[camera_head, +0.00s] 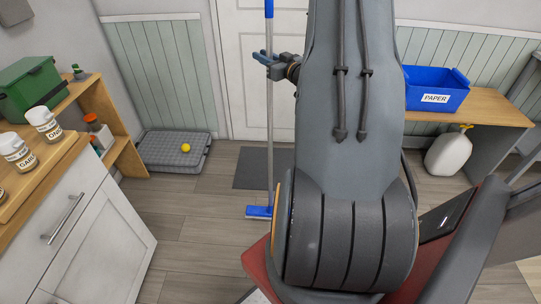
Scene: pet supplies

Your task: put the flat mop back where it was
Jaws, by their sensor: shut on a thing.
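The flat mop (270,120) has a long grey pole with a blue top end and a flat blue head at the bottom. It stands close to upright in the middle of the view. Its head appears near the floor; I cannot tell whether it touches. My gripper (268,60) is shut on the upper part of the pole. My own grey arm fills the centre right and hides what lies behind it.
A dark mat (256,168) lies before the white door (245,70). A grey pet bed (160,150) with a yellow ball (186,147) is at the back left. A white cabinet (95,245) stands left. A blue paper bin (435,88) sits on a wooden bench (490,112), with a white jug (449,150) beneath.

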